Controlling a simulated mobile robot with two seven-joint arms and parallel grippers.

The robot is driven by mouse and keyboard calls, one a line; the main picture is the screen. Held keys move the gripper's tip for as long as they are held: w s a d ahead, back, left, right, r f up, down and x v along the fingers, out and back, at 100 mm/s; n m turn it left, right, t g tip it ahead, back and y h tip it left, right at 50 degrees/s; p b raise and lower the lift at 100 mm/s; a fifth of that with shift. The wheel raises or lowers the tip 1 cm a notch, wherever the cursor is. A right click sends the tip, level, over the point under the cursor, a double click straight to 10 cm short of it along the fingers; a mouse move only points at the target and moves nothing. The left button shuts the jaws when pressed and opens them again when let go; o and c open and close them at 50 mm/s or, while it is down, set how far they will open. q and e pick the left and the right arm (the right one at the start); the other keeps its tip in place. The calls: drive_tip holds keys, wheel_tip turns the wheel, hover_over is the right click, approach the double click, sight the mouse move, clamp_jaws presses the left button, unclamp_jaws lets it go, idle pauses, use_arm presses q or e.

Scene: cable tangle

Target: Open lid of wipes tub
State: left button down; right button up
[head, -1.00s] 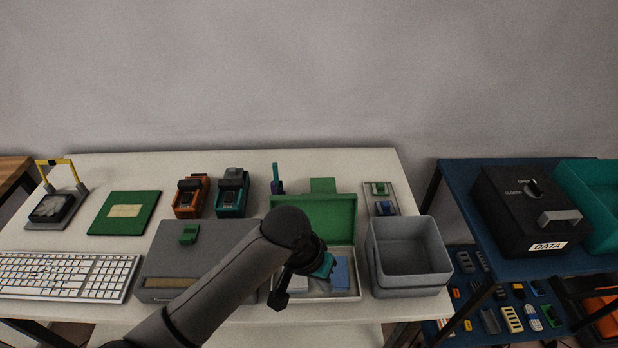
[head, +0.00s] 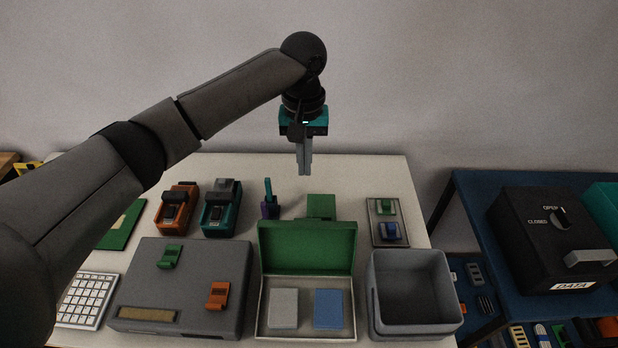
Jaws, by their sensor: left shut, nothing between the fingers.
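A shallow white tub (head: 306,337) stands at the front middle of the table. Its green lid (head: 307,247) is up at the back, so the tub is open. I take this to be the wipes tub. Inside lie a grey block (head: 284,308) and a blue block (head: 328,309), side by side. My left gripper (head: 304,174) is shut and empty, pointing down above the back of the table, behind and apart from the raised lid. My right gripper is not in view.
A grey box (head: 185,275) with green and orange clips stands left of the tub, an open grey bin (head: 414,328) right of it. Orange (head: 176,207) and teal (head: 221,208) devices stand behind. A blue table (head: 472,200) with a black DATA box (head: 548,240) is at the right.

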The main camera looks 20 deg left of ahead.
use_arm(q)
drive_tip(key=s+d+f+b, duration=0.1)
drive_tip(key=s+f, duration=0.3)
drive_tip(key=f, duration=0.4)
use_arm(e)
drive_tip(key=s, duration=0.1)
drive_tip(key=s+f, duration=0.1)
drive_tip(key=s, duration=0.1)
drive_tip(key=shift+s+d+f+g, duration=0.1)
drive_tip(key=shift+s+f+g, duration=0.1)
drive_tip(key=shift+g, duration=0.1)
use_arm(q)
drive_tip(key=shift+f, duration=0.1)
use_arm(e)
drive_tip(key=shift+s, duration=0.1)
